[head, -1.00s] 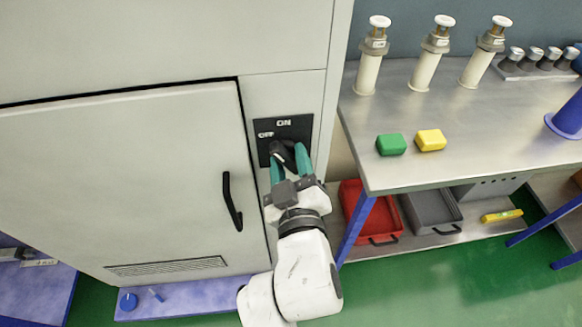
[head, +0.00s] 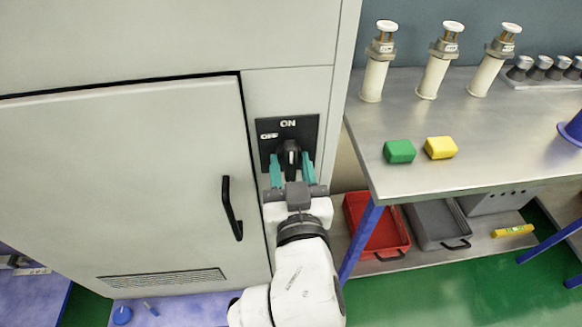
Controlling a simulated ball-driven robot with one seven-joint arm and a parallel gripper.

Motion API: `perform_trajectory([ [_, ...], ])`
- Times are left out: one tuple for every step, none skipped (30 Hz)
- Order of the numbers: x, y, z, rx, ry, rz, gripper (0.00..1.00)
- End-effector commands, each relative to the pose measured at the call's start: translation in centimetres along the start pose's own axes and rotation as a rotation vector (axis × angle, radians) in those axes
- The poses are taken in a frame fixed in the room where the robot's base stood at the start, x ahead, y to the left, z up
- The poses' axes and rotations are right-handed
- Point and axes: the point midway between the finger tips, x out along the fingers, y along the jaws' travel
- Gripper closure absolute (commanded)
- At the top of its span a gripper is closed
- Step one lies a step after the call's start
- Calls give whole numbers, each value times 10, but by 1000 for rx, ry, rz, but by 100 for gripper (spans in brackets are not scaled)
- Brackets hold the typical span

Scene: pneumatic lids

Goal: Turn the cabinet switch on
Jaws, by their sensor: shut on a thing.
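The cabinet switch is a black panel (head: 308,131) on the cabinet's narrow right front strip, marked "ON" at the top and "OFF" at upper left. Its black knob (head: 290,152) stands upright, in line with the "ON" mark. My gripper (head: 291,160) reaches it from below, with one teal finger on each side of the knob. It is shut on the knob. The lower part of the knob is hidden by my gripper.
The closed cabinet door (head: 130,200) with a black handle (head: 231,208) is at left. A metal table (head: 450,110) at right holds green (head: 399,151) and yellow (head: 440,147) blocks and several white cylinders. Red (head: 375,228) and grey (head: 437,224) bins sit below.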

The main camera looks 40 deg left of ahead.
Motion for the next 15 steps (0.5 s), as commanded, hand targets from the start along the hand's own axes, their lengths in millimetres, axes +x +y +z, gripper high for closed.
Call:
perform_trajectory([
  [0,0,4,5,-8,0,88],
  [0,0,4,6,-8,0,88],
  [0,0,4,7,-9,0,88],
  [0,0,4,7,-9,0,88],
  [0,0,4,7,-9,0,88],
  [0,0,4,7,-9,0,88],
  [0,0,4,7,-9,0,88],
  [0,0,4,7,-9,0,88],
  [0,0,4,7,-9,0,88],
  [0,0,4,7,-9,0,88],
  [0,0,4,7,-9,0,88],
  [0,0,4,7,-9,0,55],
  [0,0,4,7,-8,0,53],
  [0,0,4,7,-8,0,53],
  [0,0,3,6,-7,0,53],
])
